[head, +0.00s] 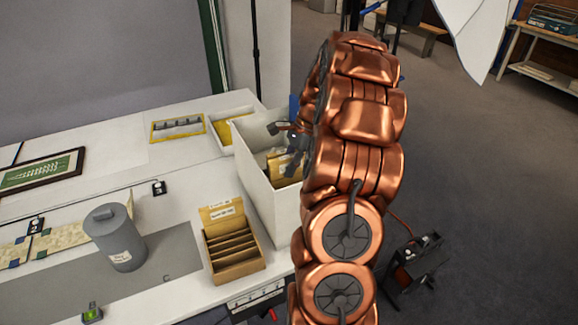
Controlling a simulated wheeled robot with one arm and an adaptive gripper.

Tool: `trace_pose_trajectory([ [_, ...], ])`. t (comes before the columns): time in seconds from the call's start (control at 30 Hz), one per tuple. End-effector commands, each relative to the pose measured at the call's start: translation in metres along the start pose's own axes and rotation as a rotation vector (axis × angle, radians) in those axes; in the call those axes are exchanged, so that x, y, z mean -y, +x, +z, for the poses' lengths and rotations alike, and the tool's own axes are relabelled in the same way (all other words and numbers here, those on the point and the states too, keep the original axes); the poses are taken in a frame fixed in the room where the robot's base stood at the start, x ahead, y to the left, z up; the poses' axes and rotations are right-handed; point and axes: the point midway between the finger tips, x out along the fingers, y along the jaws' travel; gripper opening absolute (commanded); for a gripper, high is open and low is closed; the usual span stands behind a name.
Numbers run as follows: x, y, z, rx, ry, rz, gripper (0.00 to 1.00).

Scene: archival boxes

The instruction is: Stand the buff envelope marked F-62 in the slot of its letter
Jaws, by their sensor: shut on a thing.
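My gripper (293,168) points down into a tall white bin (264,190) right of the table's middle. It is shut on a buff envelope (279,166) whose marking cannot be read from here. Buff paper shows at the gripper's fingers, inside the bin's rim. My arm and the bin walls hide part of the bin's contents. A brown cardboard slotted box (240,270) stands on the table at the front, left of the bin. It has several dividers and a raised back with a white label too small to read.
A grey cylinder (115,240) stands left of the slotted box. A white tray (226,142) with yellow contents and a yellow-framed item (177,128) lie behind. A framed green picture (40,172) lies at far left. White table (165,215) is bare around the slotted box's left side.

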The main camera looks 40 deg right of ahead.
Motion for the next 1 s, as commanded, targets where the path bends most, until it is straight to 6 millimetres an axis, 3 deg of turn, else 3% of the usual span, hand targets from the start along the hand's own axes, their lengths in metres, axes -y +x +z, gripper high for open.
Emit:
trace_pose_trajectory([
  [1.0, 0.0, 0.02, -0.008, 0.001, 0.0, 0.002, 0.0],
])
